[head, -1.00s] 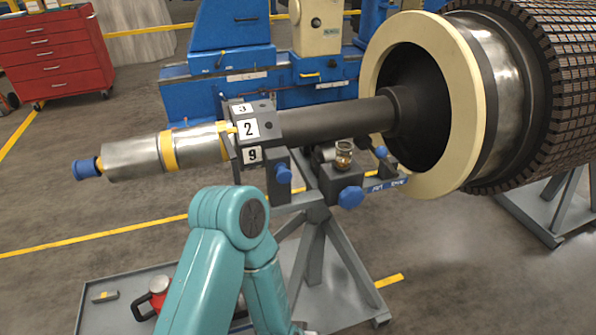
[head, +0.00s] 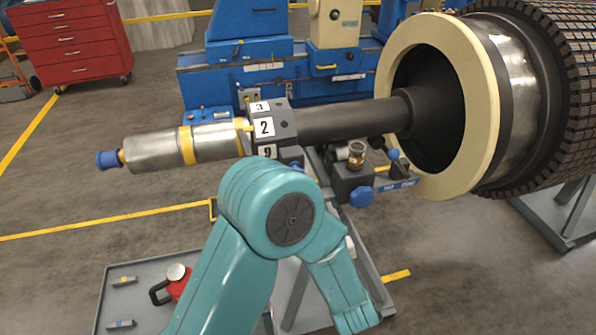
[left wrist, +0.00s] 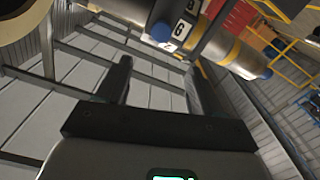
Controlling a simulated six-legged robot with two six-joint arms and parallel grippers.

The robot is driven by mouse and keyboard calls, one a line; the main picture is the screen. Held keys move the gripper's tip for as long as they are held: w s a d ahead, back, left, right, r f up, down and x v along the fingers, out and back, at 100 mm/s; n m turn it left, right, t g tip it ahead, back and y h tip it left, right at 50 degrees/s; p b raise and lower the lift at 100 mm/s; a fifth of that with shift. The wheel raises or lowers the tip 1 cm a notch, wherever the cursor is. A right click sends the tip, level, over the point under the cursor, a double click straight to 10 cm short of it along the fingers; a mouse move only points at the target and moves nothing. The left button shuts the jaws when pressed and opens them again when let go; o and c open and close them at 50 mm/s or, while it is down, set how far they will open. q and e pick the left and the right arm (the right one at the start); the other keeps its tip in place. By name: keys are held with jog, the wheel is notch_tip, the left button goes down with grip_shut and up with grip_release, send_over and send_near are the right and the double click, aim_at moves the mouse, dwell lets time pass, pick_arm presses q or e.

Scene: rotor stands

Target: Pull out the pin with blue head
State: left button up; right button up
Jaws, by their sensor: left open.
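Several blue heads show around the rotor shaft (head: 350,120), and I cannot tell which belongs to the pin. One blue head (head: 107,159) is on the shaft's left end. One blue knob (head: 361,196) is on the front of the stand's grey block, and a smaller blue knob (head: 393,154) is beside it. Another blue knob (head: 297,168), under the numbered block (head: 275,127), is mostly hidden by my teal arm. In the left wrist view, my left gripper (left wrist: 160,75) is open and empty, below a blue knob (left wrist: 160,32) and apart from it. My right gripper is not in view.
The large rotor (head: 535,95) with a cream ring (head: 485,110) fills the right. A grey tray (head: 150,262) with a red can (head: 175,283) lies lower left. A red drawer cabinet (head: 70,45) and blue machine (head: 235,90) stand behind.

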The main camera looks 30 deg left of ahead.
pick_arm(q)
jog(key=shift+p+x, duration=1.9)
jog(key=shift+x, duration=5.75)
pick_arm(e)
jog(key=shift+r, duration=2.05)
pick_arm(q)
jog(key=shift+f, duration=0.1)
grip_shut()
jog(key=b+v, duration=0.1)
jog(key=v, duration=0.2)
jog(key=shift+s+d+f+b, duration=0.15)
jog(key=shift+d+b, duration=0.1)
jog(key=shift+b, duration=0.1)
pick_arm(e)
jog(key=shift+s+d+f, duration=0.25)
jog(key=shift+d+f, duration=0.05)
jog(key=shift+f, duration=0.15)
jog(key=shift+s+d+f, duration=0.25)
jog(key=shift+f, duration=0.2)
